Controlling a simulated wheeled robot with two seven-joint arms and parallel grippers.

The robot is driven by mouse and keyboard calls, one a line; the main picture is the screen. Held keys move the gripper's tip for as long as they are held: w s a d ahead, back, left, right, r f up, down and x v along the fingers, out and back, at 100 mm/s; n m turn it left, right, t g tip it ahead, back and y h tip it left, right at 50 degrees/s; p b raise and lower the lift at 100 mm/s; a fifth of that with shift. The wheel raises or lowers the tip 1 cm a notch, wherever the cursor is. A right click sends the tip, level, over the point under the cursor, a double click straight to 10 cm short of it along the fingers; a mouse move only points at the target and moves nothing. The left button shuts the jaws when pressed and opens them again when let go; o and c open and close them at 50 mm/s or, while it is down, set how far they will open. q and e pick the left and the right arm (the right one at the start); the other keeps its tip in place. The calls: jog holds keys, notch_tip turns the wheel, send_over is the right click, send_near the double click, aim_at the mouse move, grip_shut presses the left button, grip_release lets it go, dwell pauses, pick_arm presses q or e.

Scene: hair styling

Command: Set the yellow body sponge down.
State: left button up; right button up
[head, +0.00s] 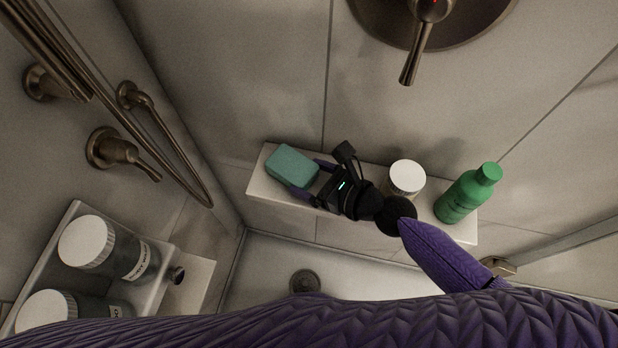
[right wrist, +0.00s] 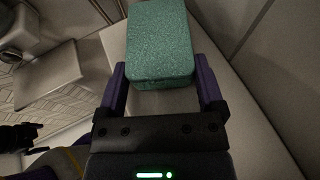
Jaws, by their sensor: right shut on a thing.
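A teal-green sponge block (head: 291,166) is at the left end of the white wall shelf (head: 262,190); no yellow sponge shows. My right gripper (head: 311,180) reaches in from the right with its purple fingers on both sides of the block's near end. In the right wrist view the sponge (right wrist: 160,42) sits between the two fingers, its far part sticking out beyond them. I cannot tell whether its underside touches the shelf. A dark gripper shape, seemingly my left gripper (right wrist: 20,136), shows at the left edge of the right wrist view; its jaws are unclear.
A white-lidded jar (head: 407,177) and a green bottle (head: 467,195) stand on the shelf to the right of my gripper. A metal shower handle (head: 416,55) is on the wall above. White-lidded jars (head: 105,248) stand in a tray at lower left. A drain (head: 304,281) lies below.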

jog(key=shift+f, duration=0.2)
jog(key=o, duration=0.6)
